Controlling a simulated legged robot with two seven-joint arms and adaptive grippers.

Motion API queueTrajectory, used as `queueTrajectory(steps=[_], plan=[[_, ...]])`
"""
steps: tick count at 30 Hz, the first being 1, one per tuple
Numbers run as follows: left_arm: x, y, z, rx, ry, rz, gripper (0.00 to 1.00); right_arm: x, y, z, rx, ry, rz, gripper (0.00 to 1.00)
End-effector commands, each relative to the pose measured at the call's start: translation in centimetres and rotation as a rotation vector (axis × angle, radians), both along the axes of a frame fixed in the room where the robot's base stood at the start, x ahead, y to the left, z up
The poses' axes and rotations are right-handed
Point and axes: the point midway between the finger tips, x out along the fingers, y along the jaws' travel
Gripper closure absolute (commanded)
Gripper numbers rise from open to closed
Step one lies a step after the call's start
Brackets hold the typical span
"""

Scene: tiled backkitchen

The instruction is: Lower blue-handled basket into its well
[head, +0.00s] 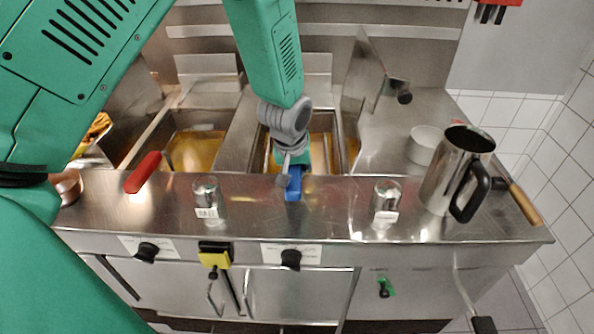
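The blue handle (294,184) of the basket points toward me over the steel front ledge, at the middle of the head view. Its well (320,142) holds amber oil behind the ledge; my arm covers much of it. The basket body is hidden, so I cannot tell how deep it sits. My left gripper (286,172) comes down from above onto the blue handle. A grey finger shows against the handle's left side; the other finger is hidden, so its grip is unclear. My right gripper is out of view.
A red handle (143,172) lies by the left well (196,150). A steel jug (455,172) and a white bowl (425,145) stand at right. Bare ledge (335,205) lies between handle and right shaker.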

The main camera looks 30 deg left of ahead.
Motion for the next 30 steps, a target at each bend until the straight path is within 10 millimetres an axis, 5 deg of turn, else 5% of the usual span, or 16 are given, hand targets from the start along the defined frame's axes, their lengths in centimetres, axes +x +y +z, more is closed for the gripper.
queueTrajectory(steps=[4, 7, 19, 30], plan=[[0.0, 0.3, 0.0, -0.003, -0.002, 0.002, 1.0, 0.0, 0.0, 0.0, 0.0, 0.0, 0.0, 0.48], [0.0, 0.3, 0.0, -0.003, -0.002, 0.002, 0.72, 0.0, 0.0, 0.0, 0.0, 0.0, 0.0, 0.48], [-0.1, -0.1, 0.6, 0.002, -0.001, 0.001, 0.72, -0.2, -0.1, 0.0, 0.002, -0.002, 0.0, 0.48], [-2.1, 0.0, 7.5, -0.005, -0.005, 0.002, 0.72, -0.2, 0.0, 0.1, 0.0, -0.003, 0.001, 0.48]])
